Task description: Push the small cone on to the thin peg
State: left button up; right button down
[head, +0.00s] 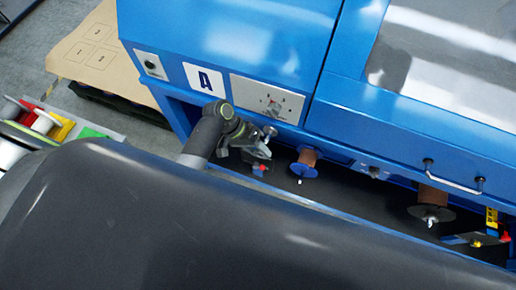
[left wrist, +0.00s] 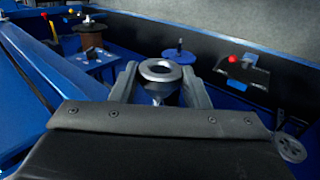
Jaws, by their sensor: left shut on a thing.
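My left gripper (head: 262,143) is in front of the blue machine, under its control panel. In the left wrist view its two fingers (left wrist: 160,88) are shut on a small grey metal cone (left wrist: 160,71) with a round hole in its top. The cone also shows in the head view as a small silver piece (head: 270,131). Beyond the fingers, a thin peg (left wrist: 179,44) stands up from a blue disc (left wrist: 178,57). The cone is apart from this peg. My right gripper is in neither view.
A brown spool with a blue flange (head: 304,166) is just right of the gripper in the head view. Another spool with a dark disc (head: 432,212) is farther right.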

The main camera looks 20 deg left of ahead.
aim_at(267, 138)
pick_arm(q)
jog(key=shift+p, duration=0.3)
jog(key=shift+w, duration=0.1)
jog(key=shift+w+b, duration=0.3)
jog(key=shift+w, duration=1.1)
dwell(0.4)
jog(key=shift+w, duration=0.1)
dwell(0.4)
jog(key=shift+w, duration=0.9)
jog(key=shift+w+d+r, duration=0.1)
jog(key=shift+w+r, duration=0.1)
jog(key=shift+w, duration=0.05)
